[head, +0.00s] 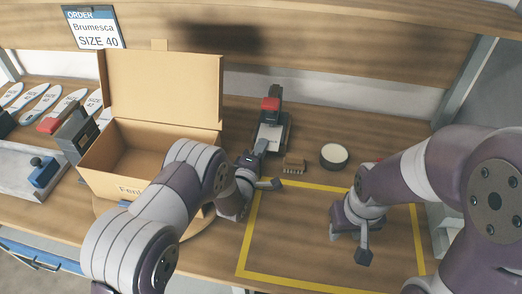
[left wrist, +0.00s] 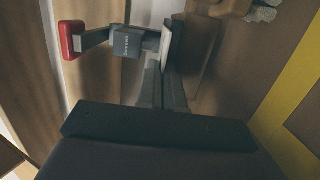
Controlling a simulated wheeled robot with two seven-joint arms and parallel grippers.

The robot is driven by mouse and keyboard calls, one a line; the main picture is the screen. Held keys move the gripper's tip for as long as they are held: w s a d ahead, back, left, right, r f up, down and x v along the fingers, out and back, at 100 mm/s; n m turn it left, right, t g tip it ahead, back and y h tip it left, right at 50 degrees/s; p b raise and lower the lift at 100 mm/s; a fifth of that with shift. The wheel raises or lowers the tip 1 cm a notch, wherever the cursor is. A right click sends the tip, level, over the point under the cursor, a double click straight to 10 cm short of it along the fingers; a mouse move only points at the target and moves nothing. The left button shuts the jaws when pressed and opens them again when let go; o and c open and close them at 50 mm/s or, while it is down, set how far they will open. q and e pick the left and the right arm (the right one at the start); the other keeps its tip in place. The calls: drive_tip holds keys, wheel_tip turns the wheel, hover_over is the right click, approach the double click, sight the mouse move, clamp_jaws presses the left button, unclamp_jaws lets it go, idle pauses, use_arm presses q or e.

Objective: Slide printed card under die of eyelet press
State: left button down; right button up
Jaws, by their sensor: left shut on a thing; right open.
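The eyelet press (head: 272,105), with a red-topped handle, stands near the back of the bench. The left wrist view shows its red end and dark die block (left wrist: 127,42). A pale card (head: 269,136) lies at the front of the press. It appears nearly edge-on in the left wrist view (left wrist: 167,42), beside the die block; I cannot tell whether it is under the die. My left gripper (head: 261,147) is shut on the card's near end, and its fingers also show in the left wrist view (left wrist: 162,88). My right gripper (head: 352,247) is open and empty above the yellow-outlined area.
An open cardboard box (head: 150,150) stands left of my left arm. A brown brush (head: 293,165) and a round pale-topped tin (head: 334,155) sit right of the press. Insoles (head: 40,104) and a tray with a blue tool (head: 44,172) lie at far left. The yellow-outlined area (head: 300,235) is clear.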

use_arm(q)
drive_tip(key=c, duration=1.2)
unclamp_jaws()
